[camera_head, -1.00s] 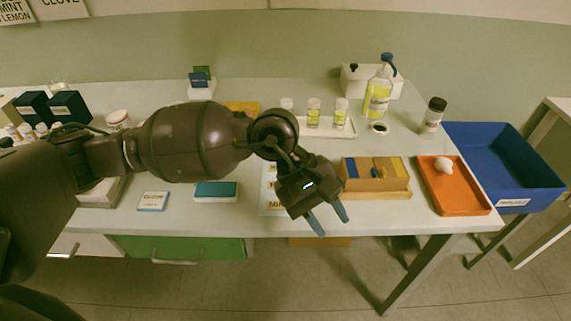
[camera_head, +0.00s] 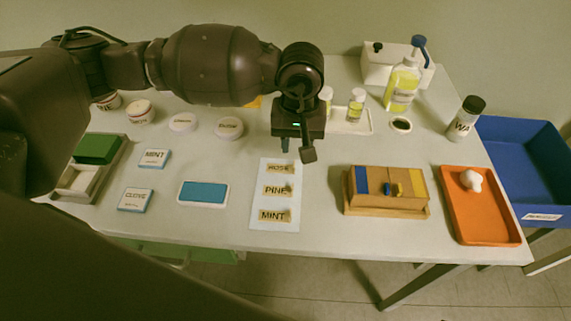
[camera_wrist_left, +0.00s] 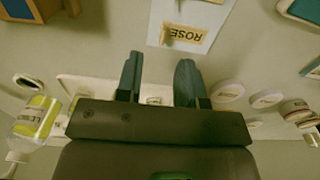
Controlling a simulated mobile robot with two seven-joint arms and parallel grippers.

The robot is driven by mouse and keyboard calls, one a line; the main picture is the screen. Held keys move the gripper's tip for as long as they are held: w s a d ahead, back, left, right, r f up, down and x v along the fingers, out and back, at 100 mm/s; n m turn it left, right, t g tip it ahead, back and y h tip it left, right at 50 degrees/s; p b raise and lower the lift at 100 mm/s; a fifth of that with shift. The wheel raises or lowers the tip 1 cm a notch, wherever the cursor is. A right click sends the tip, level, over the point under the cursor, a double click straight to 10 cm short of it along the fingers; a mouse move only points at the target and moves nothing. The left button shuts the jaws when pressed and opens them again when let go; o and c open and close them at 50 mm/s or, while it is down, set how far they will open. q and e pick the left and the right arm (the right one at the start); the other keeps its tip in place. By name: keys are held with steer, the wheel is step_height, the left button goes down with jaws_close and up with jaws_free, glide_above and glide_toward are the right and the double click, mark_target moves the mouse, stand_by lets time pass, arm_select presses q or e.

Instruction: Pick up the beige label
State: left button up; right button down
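Three beige labels lie on a white sheet (camera_head: 257,207) near the table's middle: ROSE (camera_head: 280,169), PINE (camera_head: 277,190) and MINT (camera_head: 273,215). Each seems to have a small raised tab. My left gripper (camera_head: 297,150) is above the table just behind the sheet, close to the ROSE label. Its fingers are apart with nothing between them. In the left wrist view the ROSE label (camera_wrist_left: 187,34) shows upside down beyond the open fingertips (camera_wrist_left: 160,68). My right gripper is not in view.
A wooden box (camera_head: 375,206) stands right of the sheet, and an orange tray (camera_head: 468,222) further right. A blue-topped block (camera_head: 203,193) lies left of the sheet. Small bottles on a white tray (camera_head: 352,124) and a yellow pump bottle (camera_head: 402,84) stand behind.

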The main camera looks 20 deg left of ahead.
mark_target(294, 166)
arm_select(q)
steer(key=shift+w+f, duration=0.1)
steer(key=shift+f, duration=0.65)
steer(key=shift+s+a+f, duration=0.1)
steer(key=shift+s+f, duration=0.05)
steer(key=shift+f, duration=1.2)
steer(key=shift+s+a+f, duration=0.1)
steer(key=shift+f, duration=1.2)
jaws_close()
